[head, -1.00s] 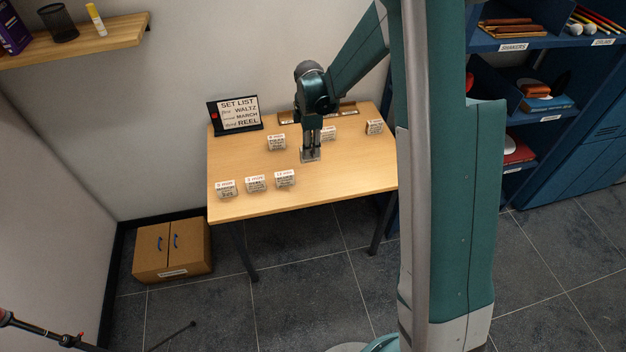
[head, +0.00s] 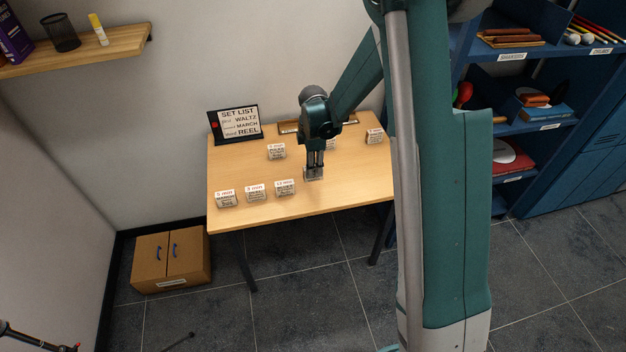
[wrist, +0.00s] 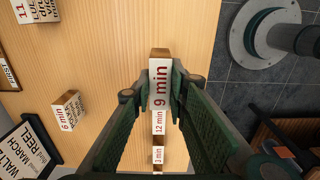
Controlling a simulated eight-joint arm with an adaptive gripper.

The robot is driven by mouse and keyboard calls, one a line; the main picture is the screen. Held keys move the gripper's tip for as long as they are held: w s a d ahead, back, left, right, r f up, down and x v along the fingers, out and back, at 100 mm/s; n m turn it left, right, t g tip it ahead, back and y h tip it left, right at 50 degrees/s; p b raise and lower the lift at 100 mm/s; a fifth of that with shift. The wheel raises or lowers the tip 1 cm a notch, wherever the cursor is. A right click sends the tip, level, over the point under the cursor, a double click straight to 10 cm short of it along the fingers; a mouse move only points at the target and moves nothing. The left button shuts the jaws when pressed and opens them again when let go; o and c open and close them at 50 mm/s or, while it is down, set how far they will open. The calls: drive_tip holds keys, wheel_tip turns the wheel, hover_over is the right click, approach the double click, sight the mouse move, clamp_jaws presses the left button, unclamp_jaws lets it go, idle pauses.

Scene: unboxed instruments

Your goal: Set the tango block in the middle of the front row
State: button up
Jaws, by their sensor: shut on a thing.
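My gripper (head: 314,172) is shut on a small block with a white top reading "9 min" (wrist: 160,84). The held block also shows in the head view (head: 314,175). No name is readable on it, so I cannot tell whether it is the tango block. Three blocks stand in a front row left of my gripper: a left one (head: 226,199), a middle one (head: 256,193) and a right one (head: 285,188). In the wrist view, "12 min" (wrist: 158,123) and "3 min" (wrist: 158,156) tops line up beyond the held block.
Behind stand a "6 min" block (head: 276,152), a partly hidden block (head: 331,144) and one at right (head: 375,137). A set list sign (head: 235,124) reads waltz, march, reel. The table (head: 345,180) is bare right of my gripper.

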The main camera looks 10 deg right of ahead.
drive_tip(key=shift+f, duration=1)
drive_tip(key=shift+f, duration=1.85)
drive_tip(key=shift+f+b, duration=0.15)
drive_tip(key=shift+b, duration=0.2)
drive_tip(key=o, duration=0.9)
drive_tip(key=shift+r+p, duration=0.6)
drive_tip(key=shift+r, duration=5.55)
